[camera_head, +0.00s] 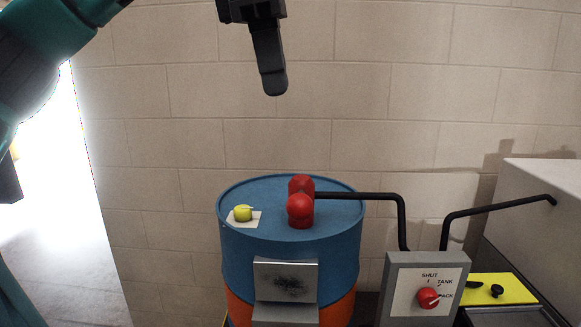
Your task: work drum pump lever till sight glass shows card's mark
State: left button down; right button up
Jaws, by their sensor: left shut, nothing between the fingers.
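A blue drum (340,245) with an orange lower part (340,308) stands in the middle. A red pump-like fitting (300,208) sits on its lid, and a black pipe (365,196) runs right from it and bends down. A bent black rod (500,208) rises behind the grey panel to the right; I cannot tell whether it is the pump lever. No sight glass or marked card can be made out. My left gripper (272,88) is shut and empty, high above the drum against the wall. My right gripper is not in view.
A grey panel (398,290) reads SHUT, TANK, PACK and has a red knob (428,298). A yellow-green knob (243,213) sits on a white square on the lid. A metal bracket (285,268) fronts the drum. A yellow plate (515,285) and pale box (545,215) stand right.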

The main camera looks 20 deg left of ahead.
aim_at(297, 195)
pick_arm(q)
jog(key=f, duration=0.4)
jog(key=w+d+f, duration=0.1)
jog(key=f, duration=0.4)
jog(key=w+f+b, duration=0.1)
jog(key=f, duration=0.3)
jog(key=shift+w+d+f, duration=0.1)
jog(key=shift+d+f, duration=0.3)
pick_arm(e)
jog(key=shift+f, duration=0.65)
